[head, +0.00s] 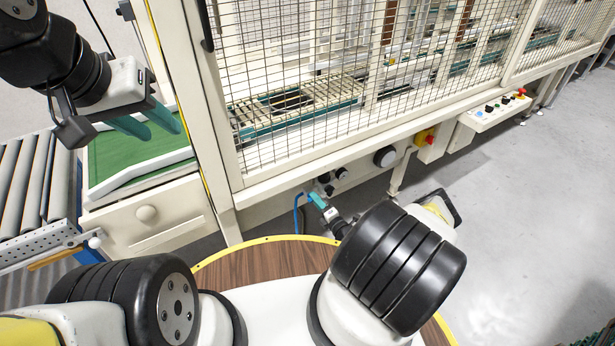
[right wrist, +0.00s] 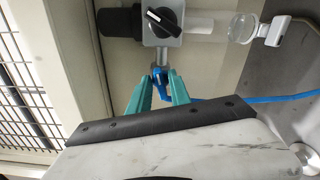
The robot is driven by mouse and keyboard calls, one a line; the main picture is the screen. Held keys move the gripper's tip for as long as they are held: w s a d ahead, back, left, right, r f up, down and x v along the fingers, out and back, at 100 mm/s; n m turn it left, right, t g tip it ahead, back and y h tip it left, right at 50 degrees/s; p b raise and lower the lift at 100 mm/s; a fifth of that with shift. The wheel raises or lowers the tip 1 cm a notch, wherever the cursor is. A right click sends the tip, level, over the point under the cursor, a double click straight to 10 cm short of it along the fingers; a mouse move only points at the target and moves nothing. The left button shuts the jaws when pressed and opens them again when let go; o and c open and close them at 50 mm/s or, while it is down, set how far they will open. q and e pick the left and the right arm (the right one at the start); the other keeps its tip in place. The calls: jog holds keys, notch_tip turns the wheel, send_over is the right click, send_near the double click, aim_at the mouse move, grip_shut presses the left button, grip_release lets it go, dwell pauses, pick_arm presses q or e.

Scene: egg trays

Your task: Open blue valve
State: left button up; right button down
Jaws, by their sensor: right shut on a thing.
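The blue valve (right wrist: 160,80) is a small blue piece below a metal block with a black rotary knob (right wrist: 165,21) in the right wrist view. My right gripper (right wrist: 160,87) has one teal finger on each side of the blue valve and is shut on it. The fingers hide part of the valve. In the head view my right gripper (head: 317,200) reaches the low front of the machine, and the valve itself is hard to make out. My left gripper (head: 145,126) is open and empty above the green-lined tray at the left.
A blue hose (right wrist: 255,98) runs right from the valve. A clear cup (right wrist: 243,27) and pipe sit beside the block. The caged machine (head: 340,90) fills the back, with a red-yellow switch (head: 425,137) and a button panel (head: 492,112). A roller conveyor (head: 25,180) stands left. Floor at right is clear.

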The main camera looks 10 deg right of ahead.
jog(key=shift+f+m, duration=0.1)
jog(key=shift+m, duration=1.5)
jog(key=c, duration=1.5)
grip_release()
jog(key=v, duration=0.8)
